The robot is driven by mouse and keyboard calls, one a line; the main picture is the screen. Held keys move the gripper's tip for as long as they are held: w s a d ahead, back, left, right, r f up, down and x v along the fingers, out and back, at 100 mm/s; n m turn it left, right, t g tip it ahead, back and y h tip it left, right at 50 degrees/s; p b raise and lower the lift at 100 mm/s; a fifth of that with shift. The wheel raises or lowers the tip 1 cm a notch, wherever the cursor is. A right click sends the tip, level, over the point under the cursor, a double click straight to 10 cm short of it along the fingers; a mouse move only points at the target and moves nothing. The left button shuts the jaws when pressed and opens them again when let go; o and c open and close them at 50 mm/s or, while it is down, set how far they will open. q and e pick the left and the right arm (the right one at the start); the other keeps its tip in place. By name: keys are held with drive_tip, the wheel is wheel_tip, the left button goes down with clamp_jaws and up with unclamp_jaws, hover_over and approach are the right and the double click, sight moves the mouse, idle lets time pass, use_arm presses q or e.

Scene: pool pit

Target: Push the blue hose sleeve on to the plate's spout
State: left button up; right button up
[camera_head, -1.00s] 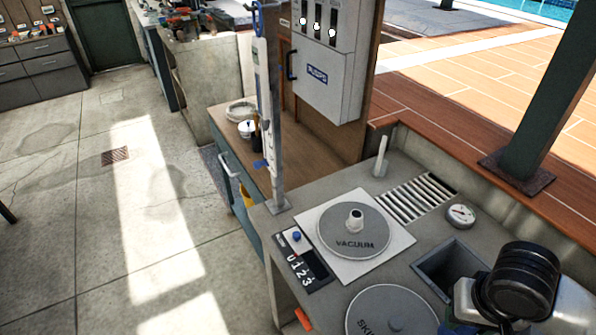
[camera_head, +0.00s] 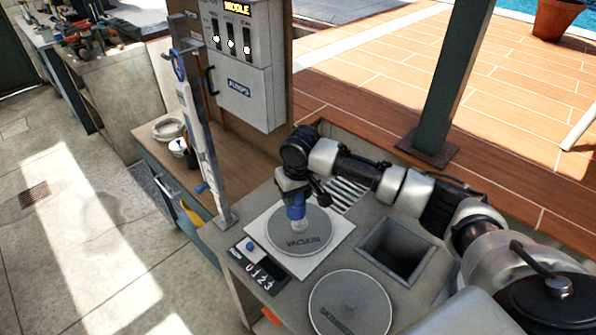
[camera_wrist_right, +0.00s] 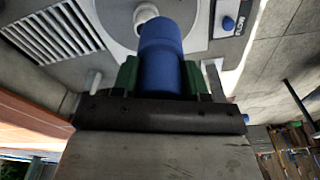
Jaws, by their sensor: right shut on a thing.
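The grey round plate marked VACUUM (camera_head: 312,243) lies on a white square sheet on the counter. Its pale spout (camera_head: 299,225) stands near the middle, just under the blue hose sleeve (camera_head: 296,210). My right gripper (camera_head: 294,194) is shut on the sleeve and holds it roughly upright above the plate. In the right wrist view the sleeve (camera_wrist_right: 163,55) sits between green finger pads, its far end at the pale spout (camera_wrist_right: 146,12). I cannot tell whether the sleeve touches the spout or overlaps it. My left gripper is not in view.
A square open pit (camera_head: 397,247) lies right of the plate, and a SKIMMER lid (camera_head: 350,304) in front. A 0-1-2-3 panel (camera_head: 259,268) is at the counter's left edge. A metal post (camera_head: 207,150) rises behind it. A slotted grate (camera_head: 346,193) lies behind my arm.

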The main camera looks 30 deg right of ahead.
drive_tip(key=f+b, duration=0.1)
drive_tip(key=w+d+f+b, duration=0.2)
drive_tip(key=b, duration=0.1)
drive_tip(key=shift+w+d+f, duration=0.25)
drive_tip(key=shift+f, duration=0.15)
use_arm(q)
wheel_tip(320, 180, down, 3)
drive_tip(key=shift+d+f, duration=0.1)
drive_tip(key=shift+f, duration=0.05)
use_arm(e)
drive_tip(key=shift+r, duration=0.1)
idle(0.4)
drive_tip(key=shift+p, duration=0.5)
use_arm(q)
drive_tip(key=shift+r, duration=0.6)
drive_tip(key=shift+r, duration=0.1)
